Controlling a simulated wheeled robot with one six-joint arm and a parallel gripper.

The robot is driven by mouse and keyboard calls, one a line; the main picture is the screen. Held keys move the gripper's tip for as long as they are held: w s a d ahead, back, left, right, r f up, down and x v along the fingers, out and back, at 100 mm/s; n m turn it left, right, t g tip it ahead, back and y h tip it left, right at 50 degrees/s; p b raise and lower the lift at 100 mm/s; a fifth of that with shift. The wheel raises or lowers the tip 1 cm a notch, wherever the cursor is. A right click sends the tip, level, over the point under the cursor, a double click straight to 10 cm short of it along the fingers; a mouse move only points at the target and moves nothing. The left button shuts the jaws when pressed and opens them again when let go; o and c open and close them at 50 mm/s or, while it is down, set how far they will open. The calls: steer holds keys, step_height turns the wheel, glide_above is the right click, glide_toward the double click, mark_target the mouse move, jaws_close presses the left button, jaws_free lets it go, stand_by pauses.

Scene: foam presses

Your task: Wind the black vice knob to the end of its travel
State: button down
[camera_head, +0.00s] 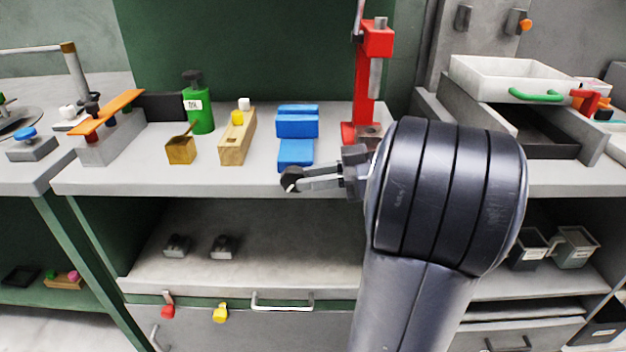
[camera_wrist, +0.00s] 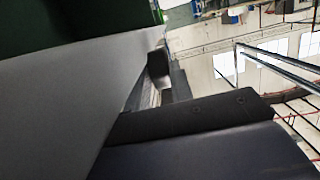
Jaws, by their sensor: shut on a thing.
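The blue vice (camera_head: 297,124) stands on the grey worktop close to its front edge, with its lower block toward me.
A red press (camera_head: 370,80) stands right of the vice. A wooden block with a yellow knob (camera_head: 238,135), a green bottle (camera_head: 200,110) and a small brass box (camera_head: 181,150) stand to the left. The shelf below (camera_head: 270,260) is mostly clear.

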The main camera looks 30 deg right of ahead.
steer(key=c, duration=1.2)
jaws_free()
steer(key=shift+c, duration=0.2)
